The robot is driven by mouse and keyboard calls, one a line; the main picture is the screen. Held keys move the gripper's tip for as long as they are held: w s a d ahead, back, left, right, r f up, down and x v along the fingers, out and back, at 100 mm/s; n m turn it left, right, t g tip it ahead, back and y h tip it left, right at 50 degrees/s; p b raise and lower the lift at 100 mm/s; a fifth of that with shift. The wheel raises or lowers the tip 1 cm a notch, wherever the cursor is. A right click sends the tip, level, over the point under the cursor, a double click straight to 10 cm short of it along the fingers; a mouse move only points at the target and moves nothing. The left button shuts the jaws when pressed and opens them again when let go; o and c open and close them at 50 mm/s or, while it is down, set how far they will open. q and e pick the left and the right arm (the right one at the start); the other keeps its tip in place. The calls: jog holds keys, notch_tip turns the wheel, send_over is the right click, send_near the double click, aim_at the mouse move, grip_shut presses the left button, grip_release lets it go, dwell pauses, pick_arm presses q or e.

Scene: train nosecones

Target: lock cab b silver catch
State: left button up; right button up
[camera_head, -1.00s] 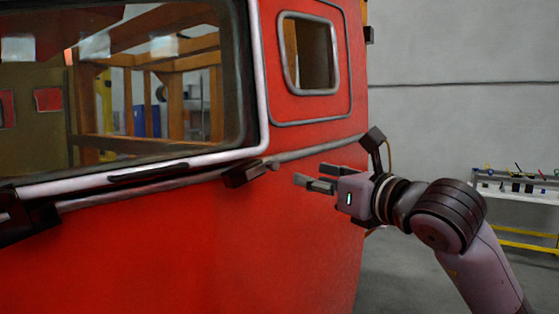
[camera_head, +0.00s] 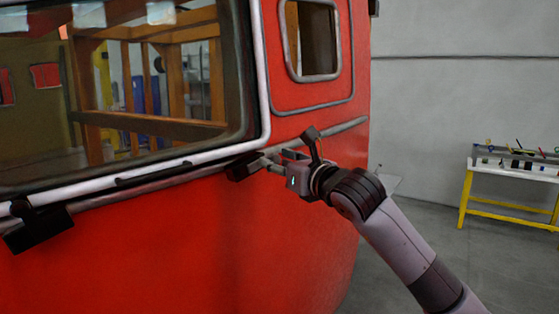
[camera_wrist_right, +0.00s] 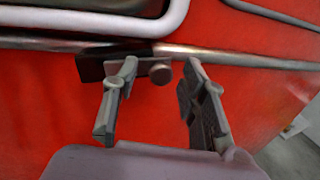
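The red cab (camera_head: 215,250) fills the left and middle of the head view. A catch (camera_head: 240,168) sits on its silver trim below the windscreen's lower right corner. In the right wrist view the catch shows a dark block (camera_wrist_right: 93,66) and a round greyish knob (camera_wrist_right: 160,73). My right gripper (camera_head: 268,162) is at the catch, reaching in from the right. In the right wrist view its fingers (camera_wrist_right: 162,68) are apart, one on each side of the knob, with gaps visible. Contact with the catch's bar cannot be told. My left gripper is not in view.
Another dark block (camera_head: 38,230) is on the trim at the far left. The windscreen (camera_head: 130,100) and a small side window (camera_head: 312,40) are above. A yellow-legged table (camera_head: 515,172) with small items stands at the right. The floor between is clear.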

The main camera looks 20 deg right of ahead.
jog(key=shift+c, duration=0.4)
grip_shut()
